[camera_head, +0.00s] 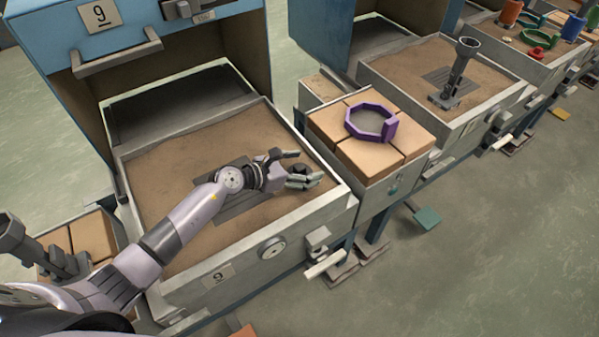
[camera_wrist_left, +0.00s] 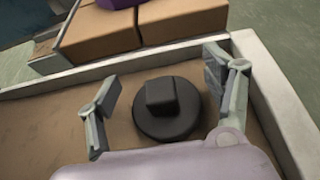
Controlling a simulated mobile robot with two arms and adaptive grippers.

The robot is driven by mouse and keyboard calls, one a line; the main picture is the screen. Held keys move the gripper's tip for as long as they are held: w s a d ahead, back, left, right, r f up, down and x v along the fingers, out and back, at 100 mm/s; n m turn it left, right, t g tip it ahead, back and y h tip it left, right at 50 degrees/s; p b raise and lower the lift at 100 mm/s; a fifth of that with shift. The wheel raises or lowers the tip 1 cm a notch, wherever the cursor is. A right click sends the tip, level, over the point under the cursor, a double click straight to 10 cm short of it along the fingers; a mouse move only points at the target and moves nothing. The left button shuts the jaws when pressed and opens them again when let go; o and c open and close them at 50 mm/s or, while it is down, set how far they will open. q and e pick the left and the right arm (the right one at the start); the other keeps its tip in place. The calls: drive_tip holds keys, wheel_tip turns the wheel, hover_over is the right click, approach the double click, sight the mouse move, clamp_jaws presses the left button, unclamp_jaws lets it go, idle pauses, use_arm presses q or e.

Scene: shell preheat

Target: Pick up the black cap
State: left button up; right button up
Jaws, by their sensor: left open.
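The black cap (camera_wrist_left: 167,108) is a dark round disc with a block-shaped knob on top. It lies on the brown bed of the tray near its corner. My left gripper (camera_wrist_left: 168,95) is open, with one finger on each side of the cap and gaps showing on both sides. In the head view my left gripper (camera_head: 303,181) reaches over the tray's right part, and the cap (camera_head: 300,170) shows as a dark patch partly hidden between its fingers.
The tray's grey rim (camera_head: 318,222) stands close on the right and front. Beyond it a block of tan bricks (camera_head: 370,160) carries a purple ring (camera_head: 352,124). A second tray holds a dark upright funnel-like piece (camera_head: 458,70). A blue housing (camera_head: 60,45) rises behind.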

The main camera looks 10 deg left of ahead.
use_arm(q)
drive_tip(key=shift+x, duration=1.2)
drive_tip(key=shift+c, duration=0.5)
clamp_jaws()
